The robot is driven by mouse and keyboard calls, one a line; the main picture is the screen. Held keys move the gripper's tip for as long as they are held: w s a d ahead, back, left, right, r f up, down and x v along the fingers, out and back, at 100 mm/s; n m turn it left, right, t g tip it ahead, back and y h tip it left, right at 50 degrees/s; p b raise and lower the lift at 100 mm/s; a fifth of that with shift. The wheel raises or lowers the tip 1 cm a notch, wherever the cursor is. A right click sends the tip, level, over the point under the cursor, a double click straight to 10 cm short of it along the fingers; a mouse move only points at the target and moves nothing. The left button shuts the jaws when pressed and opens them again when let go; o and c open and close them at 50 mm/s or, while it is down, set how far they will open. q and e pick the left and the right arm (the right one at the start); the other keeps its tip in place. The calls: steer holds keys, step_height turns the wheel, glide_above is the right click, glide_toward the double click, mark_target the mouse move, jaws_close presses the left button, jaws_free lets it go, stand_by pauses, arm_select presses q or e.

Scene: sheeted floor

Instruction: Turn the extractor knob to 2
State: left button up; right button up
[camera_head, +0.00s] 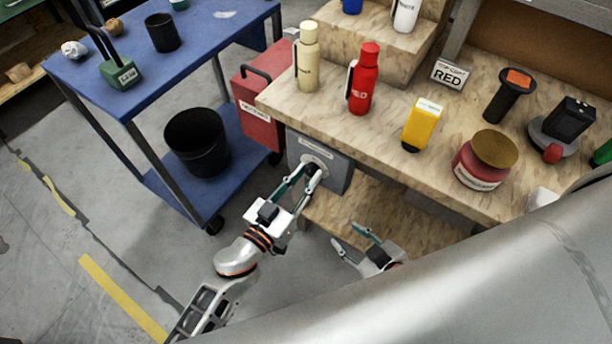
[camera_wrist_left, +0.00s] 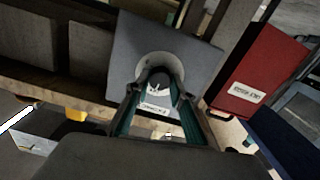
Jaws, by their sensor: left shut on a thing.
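The extractor box (camera_head: 338,174) is a grey box mounted under the front edge of the workbench, with a small label above its dial. It also shows in the left wrist view (camera_wrist_left: 200,55). A pale round dial surrounds the dark extractor knob (camera_wrist_left: 159,75). My left gripper (camera_head: 311,172) is shut on the knob, with one finger on each side of it; in the left wrist view both fingers (camera_wrist_left: 159,98) reach it. The number at which the knob points is too small to read. My right gripper (camera_head: 346,236) is open and empty, below and right of the box.
The workbench (camera_head: 395,140) carries a cream bottle (camera_head: 306,60), a red bottle (camera_head: 364,80), a yellow carton (camera_head: 422,125) and a red jar (camera_head: 484,162).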

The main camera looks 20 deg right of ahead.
arm_select(q)
steer(key=m, duration=0.7)
steer(key=shift+m+p, duration=0.3)
steer(key=shift+m, duration=0.1)
steer(key=m, duration=0.3)
steer(key=shift+m+b, duration=0.3)
steer(key=shift+m, duration=1.7)
steer(key=o, duration=1.1)
steer(key=shift+o, duration=0.2)
steer(key=shift+a, duration=0.1)
steer(key=v, duration=1.2)
